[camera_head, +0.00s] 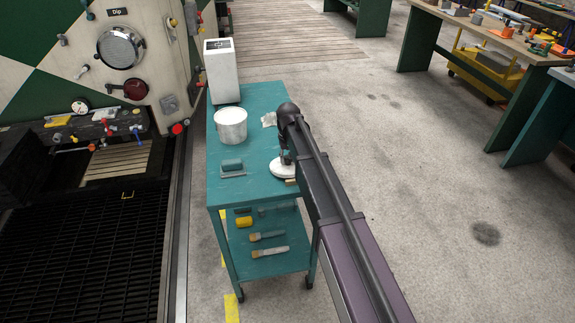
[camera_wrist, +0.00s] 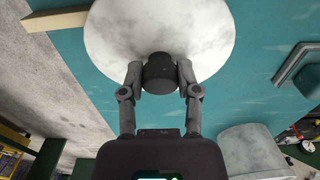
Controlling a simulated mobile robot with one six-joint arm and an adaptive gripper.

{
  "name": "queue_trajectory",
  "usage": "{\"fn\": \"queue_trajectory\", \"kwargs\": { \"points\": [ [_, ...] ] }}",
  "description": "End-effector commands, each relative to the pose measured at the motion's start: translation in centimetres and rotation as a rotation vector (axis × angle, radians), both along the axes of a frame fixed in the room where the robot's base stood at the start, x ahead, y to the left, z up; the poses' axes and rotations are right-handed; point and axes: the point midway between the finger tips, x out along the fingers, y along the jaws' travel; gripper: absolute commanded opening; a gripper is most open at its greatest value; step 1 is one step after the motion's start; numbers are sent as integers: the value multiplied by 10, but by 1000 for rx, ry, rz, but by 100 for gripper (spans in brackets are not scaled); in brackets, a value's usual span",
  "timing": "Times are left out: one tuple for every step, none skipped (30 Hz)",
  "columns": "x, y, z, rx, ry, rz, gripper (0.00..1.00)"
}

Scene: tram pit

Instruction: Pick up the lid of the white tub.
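The white round lid (camera_head: 282,170) is at the right front of the teal cart top, under my gripper (camera_head: 286,158). In the wrist view the lid (camera_wrist: 160,30) is a pale disc with a dark round knob (camera_wrist: 160,73) in its middle. My gripper (camera_wrist: 160,78) has a finger against each side of the knob. I cannot tell whether the lid rests on the cart or is slightly raised. The white tub (camera_head: 231,127) stands upright behind and left of the lid, apart from it. Part of the tub (camera_wrist: 252,150) shows at the wrist view's lower right.
The cart top (camera_head: 258,100) also holds a tall white box (camera_head: 221,75), a grey-green tool (camera_head: 232,168), and a small wooden piece (camera_head: 291,182) at the lid's edge. Brushes lie on the lower shelf. A panel wall stands left; open floor (camera_head: 400,200) lies right.

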Motion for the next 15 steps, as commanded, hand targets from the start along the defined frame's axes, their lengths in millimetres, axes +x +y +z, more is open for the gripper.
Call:
{"fn": "queue_trajectory", "kwargs": {
  "points": [
    [0, 0, 0, 0, 1, 0, 2],
    [0, 0, 0, 0, 1, 0, 2],
    [0, 0, 0, 0, 1, 0, 2],
    [0, 0, 0, 0, 1, 0, 2],
    [0, 0, 0, 0, 1, 0, 2],
    [0, 0, 0, 0, 1, 0, 2],
    [0, 0, 0, 0, 1, 0, 2],
    [0, 0, 0, 0, 1, 0, 2],
    [0, 0, 0, 0, 1, 0, 2],
    [0, 0, 0, 0, 1, 0, 2],
    [0, 0, 0, 0, 1, 0, 2],
    [0, 0, 1, 0, 1, 0, 2],
    [0, 0, 2, 0, 1, 0, 2],
    [0, 0, 2, 0, 1, 0, 2],
    [0, 0, 3, 0, 1, 0, 2]
  ]
}}
